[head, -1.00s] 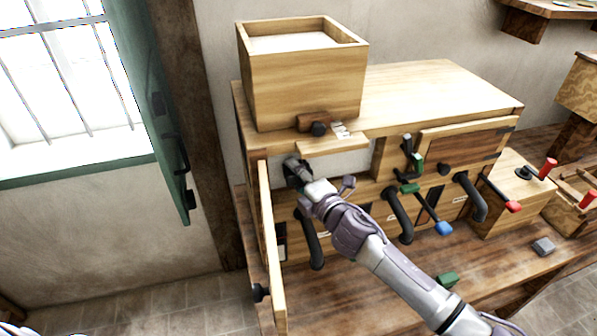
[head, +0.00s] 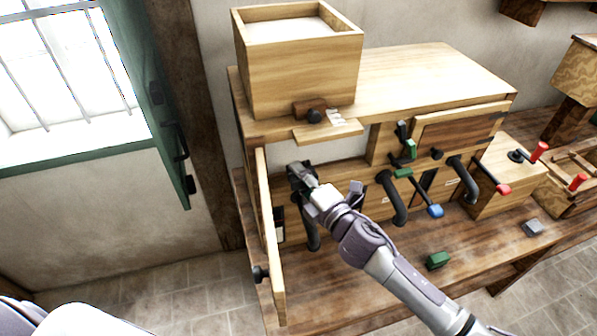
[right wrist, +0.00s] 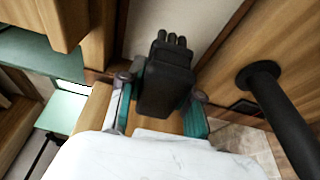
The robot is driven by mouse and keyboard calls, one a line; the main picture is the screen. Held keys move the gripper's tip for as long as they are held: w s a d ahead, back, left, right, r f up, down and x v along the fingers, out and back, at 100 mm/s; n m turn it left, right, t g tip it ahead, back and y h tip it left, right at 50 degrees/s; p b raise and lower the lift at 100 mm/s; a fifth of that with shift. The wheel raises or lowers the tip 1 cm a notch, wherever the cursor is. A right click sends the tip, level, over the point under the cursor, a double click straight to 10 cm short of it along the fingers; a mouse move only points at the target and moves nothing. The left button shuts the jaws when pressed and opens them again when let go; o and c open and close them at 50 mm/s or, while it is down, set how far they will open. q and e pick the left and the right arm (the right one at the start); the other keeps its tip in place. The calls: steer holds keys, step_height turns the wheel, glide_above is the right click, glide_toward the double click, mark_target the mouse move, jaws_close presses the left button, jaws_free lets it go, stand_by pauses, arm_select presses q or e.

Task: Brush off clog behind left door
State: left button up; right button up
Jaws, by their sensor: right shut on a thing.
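The left door (head: 268,235) of the wooden cabinet (head: 440,72) stands open, seen nearly edge-on, with a black knob near its lower end. My right gripper (head: 306,180) is at the opening just right of this door. It is shut on a dark brush-like piece (right wrist: 166,82), which shows in the right wrist view as a black block with several short prongs pointing away from the gripper. I cannot make out a clog; the gripper and arm cover part of the opening. My left gripper is not in view.
A wooden hopper box (head: 300,70) stands on the cabinet. Black curved pipes (head: 392,200) and levers with a blue (head: 435,211) and a red handle (head: 503,189) project from its front. A green block (head: 438,260) and a grey block (head: 532,228) lie on the bench.

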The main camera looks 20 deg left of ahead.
mark_target(302, 185)
steer(key=shift+s+d+p, duration=0.3)
steer(key=shift+s+d, duration=0.15)
steer(key=shift+s, duration=0.2)
steer(key=shift+s+d+p, duration=0.3)
steer(key=shift+s+d, duration=0.1)
steer(key=shift+s, duration=0.25)
steer(key=shift+w, duration=0.1)
